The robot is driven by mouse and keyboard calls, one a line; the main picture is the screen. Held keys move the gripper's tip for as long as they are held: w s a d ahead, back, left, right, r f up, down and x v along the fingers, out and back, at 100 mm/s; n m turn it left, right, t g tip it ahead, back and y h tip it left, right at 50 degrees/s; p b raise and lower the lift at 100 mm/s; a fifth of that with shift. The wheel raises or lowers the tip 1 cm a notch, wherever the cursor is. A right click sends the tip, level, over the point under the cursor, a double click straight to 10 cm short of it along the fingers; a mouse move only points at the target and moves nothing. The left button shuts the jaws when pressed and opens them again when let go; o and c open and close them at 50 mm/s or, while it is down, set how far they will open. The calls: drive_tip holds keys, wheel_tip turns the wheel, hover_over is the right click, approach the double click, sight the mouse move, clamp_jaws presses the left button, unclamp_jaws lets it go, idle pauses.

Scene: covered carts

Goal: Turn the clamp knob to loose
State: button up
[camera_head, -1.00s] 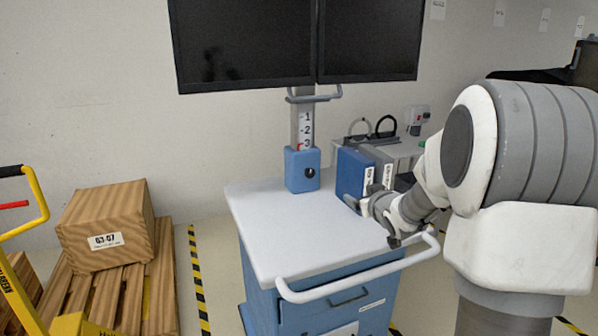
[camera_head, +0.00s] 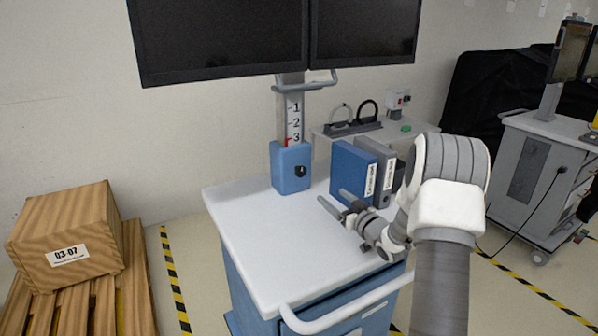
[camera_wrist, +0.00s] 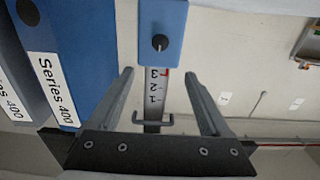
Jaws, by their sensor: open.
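The clamp knob (camera_head: 299,171) is a small round black knob on the front of a blue clamp block (camera_head: 283,182), at the base of the monitor column. In the wrist view the knob (camera_wrist: 159,43) shows upside down with a thin light mark on it. A numbered scale (camera_head: 294,118) rises above the block, with a red pointer near 3. My gripper (camera_head: 336,199) is open and empty above the white cart top, right of and in front of the knob, apart from it. In the wrist view the knob lies beyond the fingertips (camera_wrist: 158,73), roughly centred between them.
Blue and grey binders (camera_head: 352,172) stand on the cart top close beside my gripper. Two dark monitors (camera_head: 220,38) hang above. A white handle (camera_head: 340,317) runs along the cart's front. The left part of the white top (camera_head: 245,215) is clear.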

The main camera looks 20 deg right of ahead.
sight(302, 172)
drive_tip(key=w+a, duration=0.1)
drive_tip(key=w, duration=0.4)
drive_tip(key=w+a, duration=0.1)
drive_tip(key=w, duration=0.5)
drive_tip(key=w+a+p, duration=0.1)
drive_tip(key=w, duration=0.5)
drive_tip(key=shift+a, duration=0.2)
drive_tip(key=shift+c, duration=0.2)
clamp_jaws()
